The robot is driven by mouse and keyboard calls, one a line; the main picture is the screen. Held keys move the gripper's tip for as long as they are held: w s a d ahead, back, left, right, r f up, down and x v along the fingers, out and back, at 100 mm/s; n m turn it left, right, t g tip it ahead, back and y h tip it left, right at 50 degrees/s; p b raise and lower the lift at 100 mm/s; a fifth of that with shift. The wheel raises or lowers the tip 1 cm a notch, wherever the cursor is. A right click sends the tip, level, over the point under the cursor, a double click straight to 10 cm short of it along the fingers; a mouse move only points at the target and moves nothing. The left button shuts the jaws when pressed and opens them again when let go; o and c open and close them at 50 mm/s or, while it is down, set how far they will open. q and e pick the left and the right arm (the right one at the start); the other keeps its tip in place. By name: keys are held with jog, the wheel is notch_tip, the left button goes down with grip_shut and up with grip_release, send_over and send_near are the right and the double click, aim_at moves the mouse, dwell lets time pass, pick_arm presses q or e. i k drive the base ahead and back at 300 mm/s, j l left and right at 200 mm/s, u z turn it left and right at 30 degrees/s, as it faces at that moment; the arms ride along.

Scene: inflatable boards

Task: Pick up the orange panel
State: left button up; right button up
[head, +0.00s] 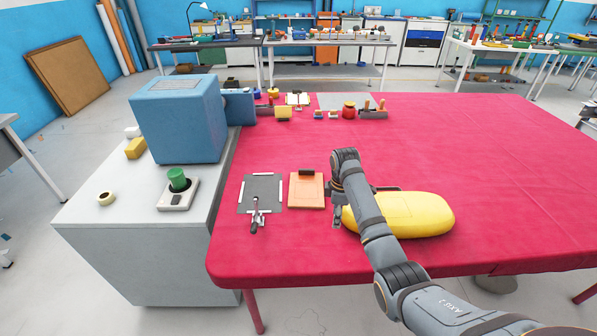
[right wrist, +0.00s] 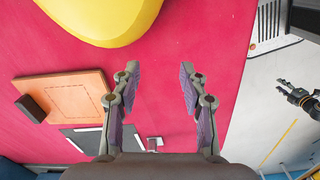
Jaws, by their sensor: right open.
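The orange panel (head: 305,192) lies flat on the red table, with a small black block at its far edge. It also shows in the right wrist view (right wrist: 75,92), at the left. My right gripper (head: 338,218) points down just right of the panel, between it and the yellow board. In the right wrist view my right gripper (right wrist: 160,82) is open, with only bare red table between its fingertips; the panel is beside it, not between the fingers. What appears to be my left gripper (right wrist: 296,94) is at the right edge of that view, past the table edge; its jaws are unclear.
The yellow inflatable board (head: 405,214) lies right of my right gripper. A grey mat (head: 262,188) with a hand tool (head: 257,218) is left of the panel. A grey cabinet (head: 130,228) stands at the left, bearing a blue box (head: 178,125). The table's right side is clear.

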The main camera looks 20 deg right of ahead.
aim_at(306, 187)
jog(key=i, duration=1)
